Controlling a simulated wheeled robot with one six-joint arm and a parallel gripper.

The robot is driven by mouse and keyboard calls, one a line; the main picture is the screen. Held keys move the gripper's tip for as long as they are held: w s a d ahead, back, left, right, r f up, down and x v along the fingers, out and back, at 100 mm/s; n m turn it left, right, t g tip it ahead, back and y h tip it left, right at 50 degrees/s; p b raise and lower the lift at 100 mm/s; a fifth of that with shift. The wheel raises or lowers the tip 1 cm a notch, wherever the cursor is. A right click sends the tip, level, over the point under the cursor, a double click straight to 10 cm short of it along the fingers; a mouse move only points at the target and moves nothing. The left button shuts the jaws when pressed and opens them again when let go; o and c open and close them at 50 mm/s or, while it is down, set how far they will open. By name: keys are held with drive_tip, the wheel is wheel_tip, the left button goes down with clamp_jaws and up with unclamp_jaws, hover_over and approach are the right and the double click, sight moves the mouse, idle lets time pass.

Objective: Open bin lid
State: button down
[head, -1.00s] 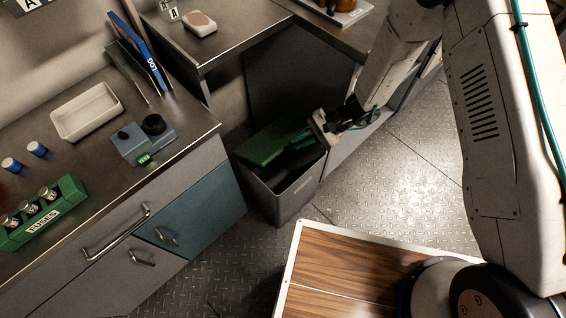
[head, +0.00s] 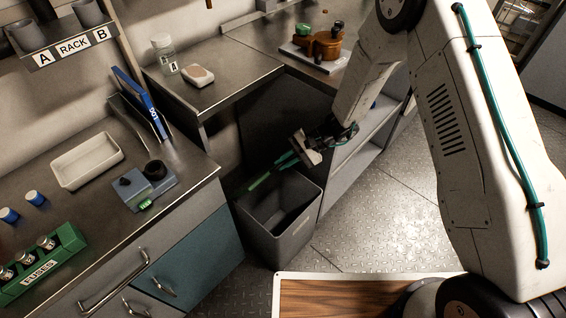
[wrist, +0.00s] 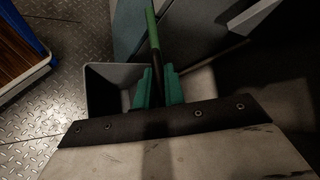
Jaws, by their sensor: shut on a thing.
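The grey bin (head: 285,240) stands on the floor in the recess under the counter corner. Its dark inside shows from above. My gripper (head: 286,160), with teal fingers, is above the bin's back edge.
Drawers (head: 195,250) stand left of the bin, and an open shelf (head: 355,160) stands to the right. The counter (head: 225,85) overhangs behind. A wood-topped surface with a pale rim (head: 340,297) lies in front. Metal floor is clear at the right.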

drive_tip(key=c, duration=1.5)
unclamp_jaws()
drive_tip(key=shift+r, duration=0.35)
wheel_tip(320, 180, up, 3)
drive_tip(key=shift+w+f, duration=0.1)
drive_tip(key=s+d, duration=0.2)
drive_tip(key=s, duration=0.5)
drive_tip(key=s+d+r, duration=0.1)
drive_tip(key=s+d, duration=0.2)
drive_tip(key=s, duration=0.5)
drive_tip(key=shift+d+r, duration=0.2)
drive_tip(key=shift+r, duration=0.05)
drive_tip(key=shift+s, duration=0.1)
